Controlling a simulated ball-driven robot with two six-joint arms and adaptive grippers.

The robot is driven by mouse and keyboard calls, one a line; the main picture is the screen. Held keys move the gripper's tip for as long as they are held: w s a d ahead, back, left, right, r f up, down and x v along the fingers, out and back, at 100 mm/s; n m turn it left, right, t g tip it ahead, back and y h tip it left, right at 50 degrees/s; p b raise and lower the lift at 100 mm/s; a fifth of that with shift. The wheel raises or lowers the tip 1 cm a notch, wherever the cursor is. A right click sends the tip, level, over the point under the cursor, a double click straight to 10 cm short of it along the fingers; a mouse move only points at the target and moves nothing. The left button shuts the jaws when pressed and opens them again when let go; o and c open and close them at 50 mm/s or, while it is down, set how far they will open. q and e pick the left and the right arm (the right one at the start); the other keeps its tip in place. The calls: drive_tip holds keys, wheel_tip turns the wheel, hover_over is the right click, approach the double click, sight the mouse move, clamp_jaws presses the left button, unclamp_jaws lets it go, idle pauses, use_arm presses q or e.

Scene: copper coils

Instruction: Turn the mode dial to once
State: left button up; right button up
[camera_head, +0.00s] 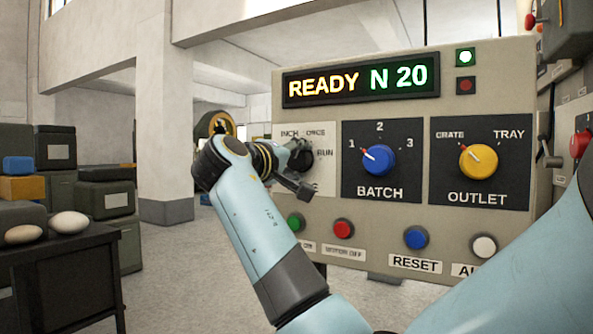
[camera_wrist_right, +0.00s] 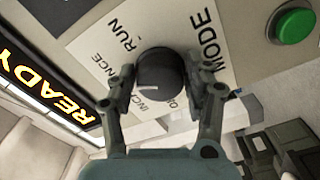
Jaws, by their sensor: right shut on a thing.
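The mode dial (camera_wrist_right: 165,72) is a round black knob with a short white mark on a white plate. In the wrist view the mark is at the lower left of the knob's face; I cannot tell exactly which label it meets. My right gripper (camera_wrist_right: 164,82) is shut on the knob, one finger on each side. The RUN and MODE labels are readable; the fingers partly cover INCH and ONCE. In the head view the dial (camera_head: 302,154) is partly hidden behind my right gripper (camera_head: 293,168). My left gripper is not in view.
The grey control panel (camera_head: 350,125) has a lit display (camera_head: 360,82) reading READY N 20. A blue batch dial (camera_head: 378,160) and yellow outlet dial (camera_head: 478,162) are right of the mode dial. Green (camera_head: 296,222) and red (camera_head: 343,229) buttons are below. A dark table (camera_head: 65,250) stands at left.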

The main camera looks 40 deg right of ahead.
drive_tip(key=shift+f+m, duration=0.2)
drive_tip(key=shift+m, duration=0.1)
drive_tip(key=o, duration=1.1)
drive_tip(key=shift+r, duration=0.15)
drive_tip(key=shift+o, duration=0.2)
drive_tip(key=v, duration=0.7)
drive_tip(key=shift+a, duration=0.3)
drive_tip(key=shift+s, duration=0.1)
